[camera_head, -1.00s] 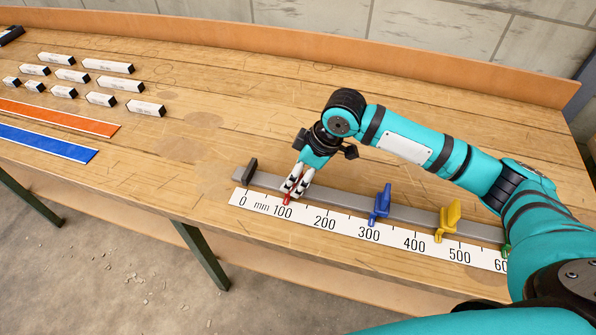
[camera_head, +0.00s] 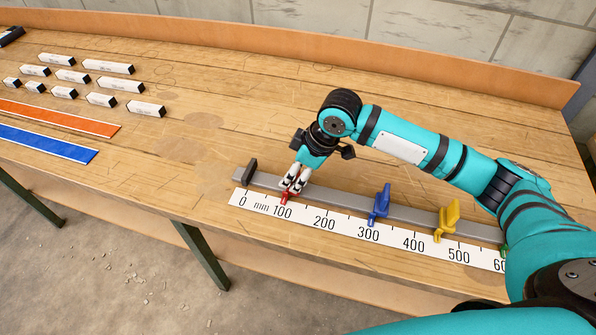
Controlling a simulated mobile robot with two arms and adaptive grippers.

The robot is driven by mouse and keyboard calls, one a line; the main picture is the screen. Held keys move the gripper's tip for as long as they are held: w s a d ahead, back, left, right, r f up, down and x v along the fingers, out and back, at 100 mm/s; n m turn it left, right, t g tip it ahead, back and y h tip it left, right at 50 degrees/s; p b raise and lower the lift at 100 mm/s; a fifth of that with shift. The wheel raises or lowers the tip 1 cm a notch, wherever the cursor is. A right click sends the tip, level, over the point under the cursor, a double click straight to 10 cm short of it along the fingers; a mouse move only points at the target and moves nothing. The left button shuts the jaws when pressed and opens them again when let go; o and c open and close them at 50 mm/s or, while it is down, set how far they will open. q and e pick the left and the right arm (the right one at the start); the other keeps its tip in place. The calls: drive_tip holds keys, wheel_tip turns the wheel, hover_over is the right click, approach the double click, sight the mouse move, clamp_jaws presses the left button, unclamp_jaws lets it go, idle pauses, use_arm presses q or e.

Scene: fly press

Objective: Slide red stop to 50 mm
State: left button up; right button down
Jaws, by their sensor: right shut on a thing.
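The red stop (camera_head: 286,198) sits on the grey rail (camera_head: 335,198) near the left end, its pointer just above the 100 label of the white mm scale (camera_head: 345,229). My right gripper (camera_head: 291,187) is shut on the red stop from above and hides most of it. The 0 mark is at the scale's left end, and a dark end block (camera_head: 250,171) stands on the rail there. My left gripper is not in view.
A blue stop (camera_head: 380,205) near 300 and a yellow stop (camera_head: 447,219) near 500 sit farther right on the rail. A green stop is mostly hidden by my right arm. Several white blocks (camera_head: 145,108), an orange strip (camera_head: 60,118) and a blue strip (camera_head: 45,143) lie at the left.

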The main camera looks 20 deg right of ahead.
drive_tip(key=a, duration=0.1)
drive_tip(key=w+a, duration=0.1)
drive_tip(key=w+a+p, duration=0.1)
drive_tip(key=shift+w+a+r, duration=0.15)
drive_tip(key=shift+w+a, duration=0.1)
drive_tip(key=shift+a, duration=0.05)
drive_tip(key=shift+w+a, duration=0.1)
drive_tip(key=shift+a, duration=0.05)
drive_tip(key=c, duration=0.6)
unclamp_jaws()
drive_tip(key=shift+c, duration=0.2)
drive_tip(key=v, duration=1.2)
